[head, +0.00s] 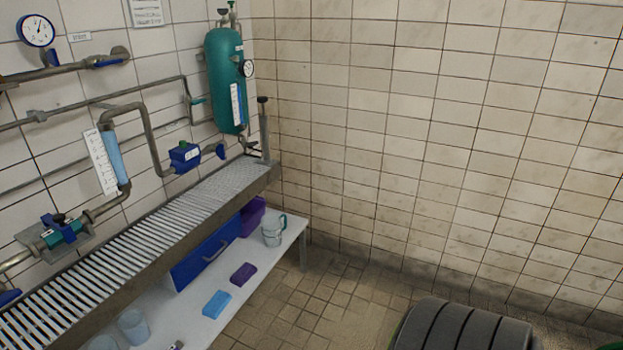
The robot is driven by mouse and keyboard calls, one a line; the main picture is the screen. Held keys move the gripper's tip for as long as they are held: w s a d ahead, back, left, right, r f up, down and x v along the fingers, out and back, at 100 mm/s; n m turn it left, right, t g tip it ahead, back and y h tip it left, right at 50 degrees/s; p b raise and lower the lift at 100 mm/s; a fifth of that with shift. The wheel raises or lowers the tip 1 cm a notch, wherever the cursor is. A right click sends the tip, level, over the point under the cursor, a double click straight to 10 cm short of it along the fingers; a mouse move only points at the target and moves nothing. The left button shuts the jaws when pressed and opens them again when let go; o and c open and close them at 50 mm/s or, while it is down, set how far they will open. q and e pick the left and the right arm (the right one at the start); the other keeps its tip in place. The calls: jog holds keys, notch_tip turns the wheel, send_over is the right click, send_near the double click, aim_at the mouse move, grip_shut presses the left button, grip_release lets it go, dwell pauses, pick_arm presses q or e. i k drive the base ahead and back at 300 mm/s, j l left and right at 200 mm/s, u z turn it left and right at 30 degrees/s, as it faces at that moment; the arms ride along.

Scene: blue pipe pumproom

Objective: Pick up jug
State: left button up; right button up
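A clear jug (272,232) with a teal handle stands upright near the far end of a low white shelf (252,262). The shelf is under a grated metal bench. Neither of my grippers shows in the head view. Nothing is seen touching the jug.
The grated bench (150,237) overhangs the shelf's back part. A blue box (205,252), purple bin (252,215), purple block (243,273), light-blue block (216,304) and clear cup (133,326) are on the shelf. A dark ribbed object (462,325) stands at lower right; tiled floor between is clear.

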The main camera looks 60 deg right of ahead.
aim_at(271, 224)
jog(key=z, duration=1.5)
jog(key=i+l+u, duration=0.1)
jog(key=i, duration=0.05)
